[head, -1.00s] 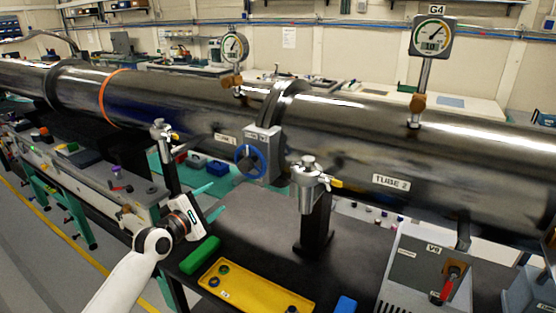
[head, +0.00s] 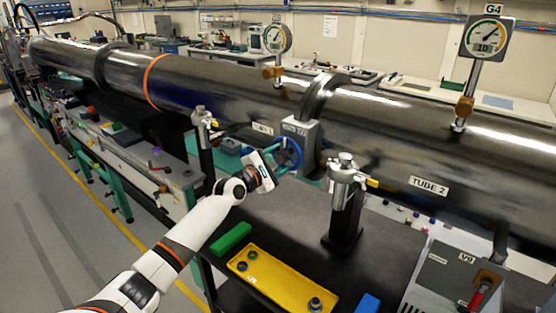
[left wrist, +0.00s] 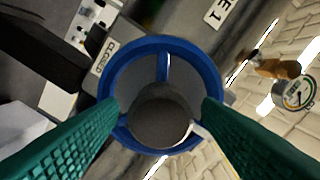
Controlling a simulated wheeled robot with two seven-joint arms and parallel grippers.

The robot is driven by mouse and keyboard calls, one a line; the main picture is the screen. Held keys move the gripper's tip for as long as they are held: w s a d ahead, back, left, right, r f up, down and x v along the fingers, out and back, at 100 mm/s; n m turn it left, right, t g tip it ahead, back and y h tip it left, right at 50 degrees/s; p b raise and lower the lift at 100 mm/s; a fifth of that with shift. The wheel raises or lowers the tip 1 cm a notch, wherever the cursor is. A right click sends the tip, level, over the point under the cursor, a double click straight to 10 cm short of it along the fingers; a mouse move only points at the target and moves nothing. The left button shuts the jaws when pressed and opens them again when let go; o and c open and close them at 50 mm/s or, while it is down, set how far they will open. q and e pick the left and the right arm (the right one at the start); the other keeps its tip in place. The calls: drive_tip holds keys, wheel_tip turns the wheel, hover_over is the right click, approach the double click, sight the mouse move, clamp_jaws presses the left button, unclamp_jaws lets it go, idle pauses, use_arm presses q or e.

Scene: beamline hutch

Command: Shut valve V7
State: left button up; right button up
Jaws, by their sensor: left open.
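Valve V7 is a grey box (head: 308,140) on the long dark tube, with a blue handwheel (head: 297,150) on its front. The box's label reads V7, partly legible. My left gripper (head: 284,156) is at the handwheel, its green fingers open. In the left wrist view the blue rim (left wrist: 165,42) and grey hub (left wrist: 160,115) lie straight ahead, and the gripper (left wrist: 160,106) has one finger on each side of the rim. I cannot tell whether the fingers touch it. A plate reading CLOSED (left wrist: 104,57) is beside the wheel. My right gripper is not in view.
A yellow tray (head: 275,283), a green block (head: 230,238) and a blue block (head: 368,303) lie on the dark bench. Gauge G4 (head: 487,38) and panel V9 (head: 455,275) are at the right.

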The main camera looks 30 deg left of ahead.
use_arm(q)
drive_tip(key=shift+w, duration=0.1)
drive_tip(key=c, duration=1)
